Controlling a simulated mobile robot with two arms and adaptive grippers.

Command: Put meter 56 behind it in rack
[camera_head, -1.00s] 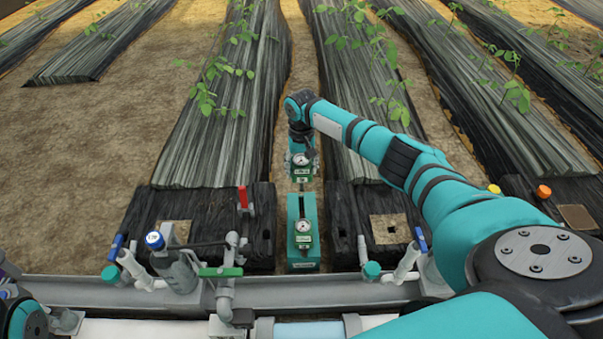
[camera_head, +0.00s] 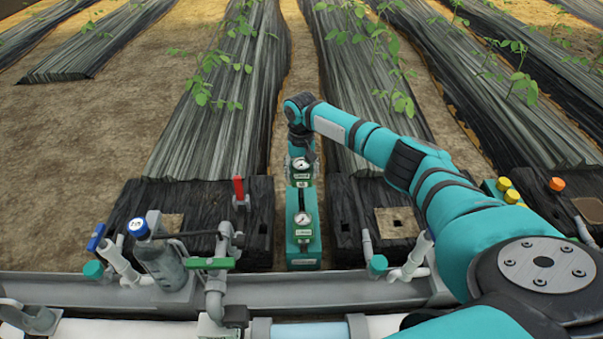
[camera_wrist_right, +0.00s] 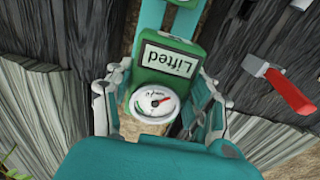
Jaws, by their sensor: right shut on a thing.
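The held meter (camera_head: 302,167) is a green block with a round white dial. My right gripper (camera_head: 301,158) is shut on it, upright, at the far end of the teal rack (camera_head: 291,222). In the head view its lower edge meets the rack's far end; whether it touches cannot be told. Another meter (camera_head: 304,221) with a dial and green label stands in the rack's near part. In the right wrist view, the fingers (camera_wrist_right: 160,100) flank the held meter's dial (camera_wrist_right: 155,103), and a label beside it reads "Lifted", upside down. My left gripper is out of view.
A grey bottle with a blue-ringed gauge (camera_head: 138,228), a green-handled valve (camera_head: 209,263) and a red lever (camera_head: 239,190) stand left of the rack. White pipe fittings (camera_head: 410,258) stand to the right. A grey rail (camera_head: 330,292) crosses in front.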

